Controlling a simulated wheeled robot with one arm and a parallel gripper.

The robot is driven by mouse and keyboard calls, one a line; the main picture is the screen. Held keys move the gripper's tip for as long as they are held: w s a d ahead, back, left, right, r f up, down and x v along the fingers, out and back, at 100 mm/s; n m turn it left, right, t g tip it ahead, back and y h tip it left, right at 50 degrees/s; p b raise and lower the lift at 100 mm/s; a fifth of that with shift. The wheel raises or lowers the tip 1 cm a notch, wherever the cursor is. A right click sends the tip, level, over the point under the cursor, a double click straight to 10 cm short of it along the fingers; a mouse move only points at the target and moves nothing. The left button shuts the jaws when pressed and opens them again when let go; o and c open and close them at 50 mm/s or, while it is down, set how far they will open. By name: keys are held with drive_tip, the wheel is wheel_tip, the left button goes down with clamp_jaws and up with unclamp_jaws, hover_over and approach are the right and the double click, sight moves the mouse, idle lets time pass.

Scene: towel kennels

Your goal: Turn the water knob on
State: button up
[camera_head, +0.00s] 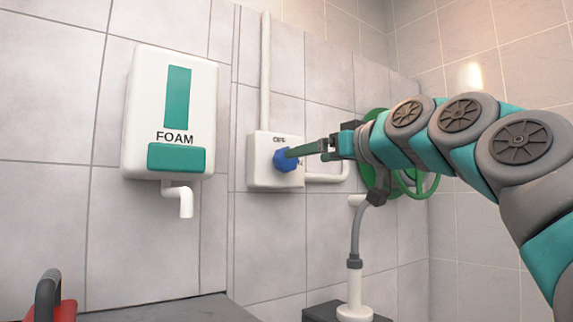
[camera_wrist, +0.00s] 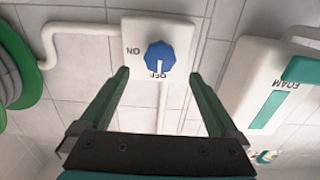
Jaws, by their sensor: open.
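The blue water knob (camera_head: 285,161) sits on a white wall box (camera_head: 262,178) marked OFF at the top and ON at the side. In the wrist view the knob (camera_wrist: 160,56) has a white mark that points to the OFF label. My gripper (camera_wrist: 158,76) is open, its green fingers spread to either side of the knob's line, with a gap on both sides. In the head view my gripper (camera_head: 297,150) reaches in from the right and its fingers overlap the knob's edge. I cannot tell whether they touch it.
A white foam dispenser (camera_head: 172,112) hangs left of the box. A green hose reel (camera_head: 377,150) is behind my gripper on the right. A white pipe (camera_head: 265,70) runs up from the box.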

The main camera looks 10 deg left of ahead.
sight(285, 160)
drive_tip(key=p+x, duration=0.1)
drive_tip(key=x, duration=0.7)
drive_tip(key=shift+s, duration=0.1)
drive_tip(key=shift+d, duration=0.1)
drive_tip(key=c, duration=1.4)
